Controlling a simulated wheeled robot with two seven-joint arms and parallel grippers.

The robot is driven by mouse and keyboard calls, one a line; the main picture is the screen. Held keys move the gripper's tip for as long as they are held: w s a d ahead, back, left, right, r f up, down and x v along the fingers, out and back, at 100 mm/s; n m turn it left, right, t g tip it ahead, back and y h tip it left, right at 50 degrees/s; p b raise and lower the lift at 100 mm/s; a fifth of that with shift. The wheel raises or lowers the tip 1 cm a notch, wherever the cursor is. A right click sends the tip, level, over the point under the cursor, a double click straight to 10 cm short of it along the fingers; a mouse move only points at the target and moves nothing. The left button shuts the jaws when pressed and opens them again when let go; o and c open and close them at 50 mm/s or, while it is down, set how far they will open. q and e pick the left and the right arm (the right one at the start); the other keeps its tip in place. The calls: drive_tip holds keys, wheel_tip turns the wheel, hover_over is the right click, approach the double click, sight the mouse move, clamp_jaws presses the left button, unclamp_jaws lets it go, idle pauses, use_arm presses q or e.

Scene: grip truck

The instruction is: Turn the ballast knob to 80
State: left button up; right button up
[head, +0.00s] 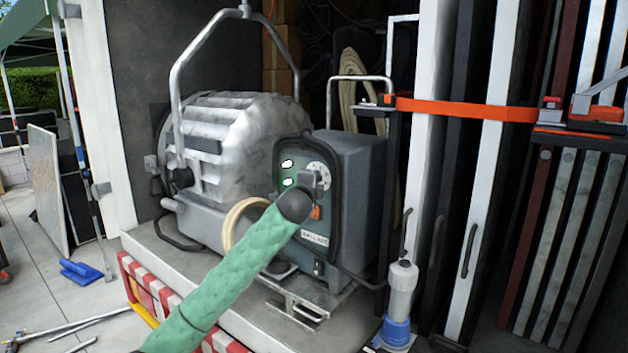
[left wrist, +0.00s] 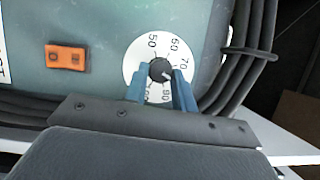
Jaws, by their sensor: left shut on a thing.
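The ballast (head: 355,170) is a grey-green box on the truck's bed. Its dark round knob (left wrist: 160,68) sits at the middle of a white dial (left wrist: 137,58), where 50, 60, 70 and 80 can be read. A small light mark on the knob seems to point between 70 and 80; I cannot read it exactly. My left gripper (left wrist: 161,90) is shut on the knob, with one blue finger on each side. In the head view my left gripper (head: 311,180) hides the knob and part of the dial. My right gripper is not in view.
An orange switch (left wrist: 65,57) sits beside the dial. A black cable (left wrist: 245,60) runs along the ballast's edge. A large silver lamp (head: 215,135) stands left of the ballast. Tall panels (head: 480,150), held by an orange strap (head: 465,107), stand at the right.

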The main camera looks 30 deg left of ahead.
use_arm(q)
drive_tip(key=shift+n, duration=0.3)
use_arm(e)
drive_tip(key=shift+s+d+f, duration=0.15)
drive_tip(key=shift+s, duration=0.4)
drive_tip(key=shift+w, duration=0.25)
use_arm(q)
drive_tip(key=o, duration=1)
drive_tip(key=shift+a, duration=0.1)
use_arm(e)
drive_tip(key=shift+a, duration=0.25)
use_arm(q)
drive_tip(key=b+v, duration=0.3)
drive_tip(key=v, duration=0.4)
drive_tip(key=shift+s+b, duration=0.3)
drive_tip(key=shift+s, duration=0.05)
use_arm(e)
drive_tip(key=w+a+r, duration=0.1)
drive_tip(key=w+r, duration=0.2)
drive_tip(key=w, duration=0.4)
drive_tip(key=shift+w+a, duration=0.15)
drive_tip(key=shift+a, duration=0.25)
